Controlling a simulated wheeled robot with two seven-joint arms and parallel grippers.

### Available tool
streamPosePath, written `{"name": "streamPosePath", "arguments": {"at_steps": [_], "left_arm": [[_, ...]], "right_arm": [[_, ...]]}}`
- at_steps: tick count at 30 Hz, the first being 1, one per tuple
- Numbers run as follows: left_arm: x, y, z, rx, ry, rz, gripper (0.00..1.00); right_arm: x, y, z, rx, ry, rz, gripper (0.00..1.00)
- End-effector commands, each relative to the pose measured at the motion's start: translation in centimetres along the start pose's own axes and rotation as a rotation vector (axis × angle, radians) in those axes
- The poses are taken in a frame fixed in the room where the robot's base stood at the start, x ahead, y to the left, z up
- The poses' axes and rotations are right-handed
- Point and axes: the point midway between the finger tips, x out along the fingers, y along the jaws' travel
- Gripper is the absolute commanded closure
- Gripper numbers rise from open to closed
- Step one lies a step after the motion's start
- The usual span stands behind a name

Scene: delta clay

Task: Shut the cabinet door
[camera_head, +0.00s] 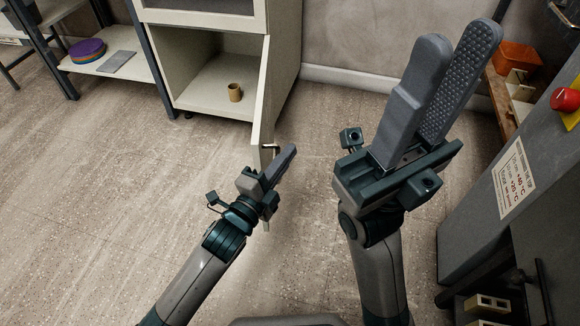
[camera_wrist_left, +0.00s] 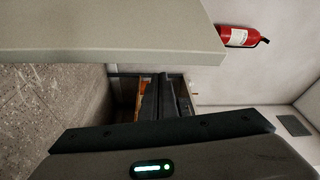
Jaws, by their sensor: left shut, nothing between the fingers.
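The pale cabinet (camera_head: 215,90) stands at the top of the head view. Its door (camera_head: 263,95) is swung wide open toward me and appears nearly edge-on, with a small handle (camera_head: 271,148) near its free end. My left gripper (camera_head: 287,154) is shut and empty, beside the free end of the door, on its right. Whether it touches the door is unclear. A pale panel, apparently the door, fills the upper left wrist view (camera_wrist_left: 110,30). My right gripper (camera_head: 460,45) is open and empty, raised to the right, away from the door.
A tan cup (camera_head: 234,92) stands inside the cabinet. A shelf at left holds purple discs (camera_head: 87,50) and a grey plate (camera_head: 116,62). A grey machine (camera_head: 510,190) with a red button stands at right. A fire extinguisher (camera_wrist_left: 240,37) hangs on the wall. The floor at left is clear.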

Motion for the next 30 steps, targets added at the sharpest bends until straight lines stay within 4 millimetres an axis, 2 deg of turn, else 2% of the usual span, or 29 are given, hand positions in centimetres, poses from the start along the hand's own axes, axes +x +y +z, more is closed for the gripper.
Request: {"name": "streamPosePath", "arguments": {"at_steps": [6, 22, 30], "left_arm": [[-0.5, 0.0, 1.5, 0.000, 0.000, -0.001, 1.00], [-0.7, -0.1, 1.7, 0.000, 0.002, -0.001, 1.00], [-1.8, -0.5, 3.1, 0.002, 0.018, 0.004, 1.00]], "right_arm": [[0.2, -0.5, 0.1, 0.016, 0.017, -0.005, 0.69], [0.4, -0.6, 0.2, 0.017, 0.020, -0.006, 0.69], [0.5, -0.4, 0.1, 0.012, 0.017, -0.004, 0.69]]}}
